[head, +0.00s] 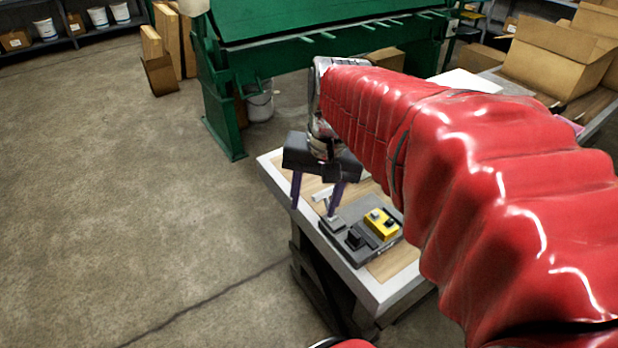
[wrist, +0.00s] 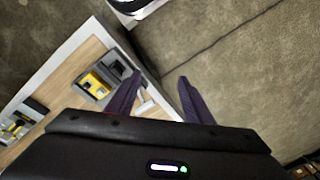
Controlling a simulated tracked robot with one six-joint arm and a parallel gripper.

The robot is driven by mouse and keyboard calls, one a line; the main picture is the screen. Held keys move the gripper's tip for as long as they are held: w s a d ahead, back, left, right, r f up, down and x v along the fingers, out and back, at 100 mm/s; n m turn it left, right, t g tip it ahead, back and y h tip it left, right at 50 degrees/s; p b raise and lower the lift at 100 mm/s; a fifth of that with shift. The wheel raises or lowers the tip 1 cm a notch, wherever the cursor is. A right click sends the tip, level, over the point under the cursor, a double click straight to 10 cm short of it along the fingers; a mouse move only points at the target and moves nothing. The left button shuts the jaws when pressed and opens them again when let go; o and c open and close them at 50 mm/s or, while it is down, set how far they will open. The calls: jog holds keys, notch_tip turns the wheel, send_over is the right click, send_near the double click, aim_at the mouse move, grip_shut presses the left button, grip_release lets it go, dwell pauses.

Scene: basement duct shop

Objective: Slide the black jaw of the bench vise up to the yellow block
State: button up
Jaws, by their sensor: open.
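The bench vise (head: 382,243) is a dark grey unit on the bench top; it also shows in the wrist view (wrist: 101,91). The yellow block (head: 384,229) sits on it, and in the wrist view (wrist: 91,80) it lies left of the jaw. The black jaw (head: 354,239) stands apart from the block, with a gap between them; it also shows in the wrist view (wrist: 117,69). My gripper (head: 313,210) is open and empty, its purple fingers pointing down to the left of the vise. In the wrist view my gripper (wrist: 160,76) is right of the jaw.
The bench (head: 382,290) has a pale rim and wood top. A light grey T-shaped piece (head: 324,196) lies near my fingers. Another yellow-and-grey item (wrist: 17,125) lies at the wrist view's left. A green machine (head: 225,100) stands behind. The floor at left is clear.

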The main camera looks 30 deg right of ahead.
jog(key=d+f+m+g+y, duration=0.2)
jog(key=d+m, duration=0.3)
jog(key=d, duration=0.4)
jog(key=m+y, duration=0.2)
jog(key=m, duration=0.3)
send_near(357, 232)
jog(key=v, duration=0.4)
jog(key=shift+f+n, duration=0.15)
jog(key=shift+n, duration=0.15)
jog(key=shift+a+f, duration=0.1)
jog(key=x, duration=1.3)
jog(key=shift+f, duration=0.3)
grip_shut()
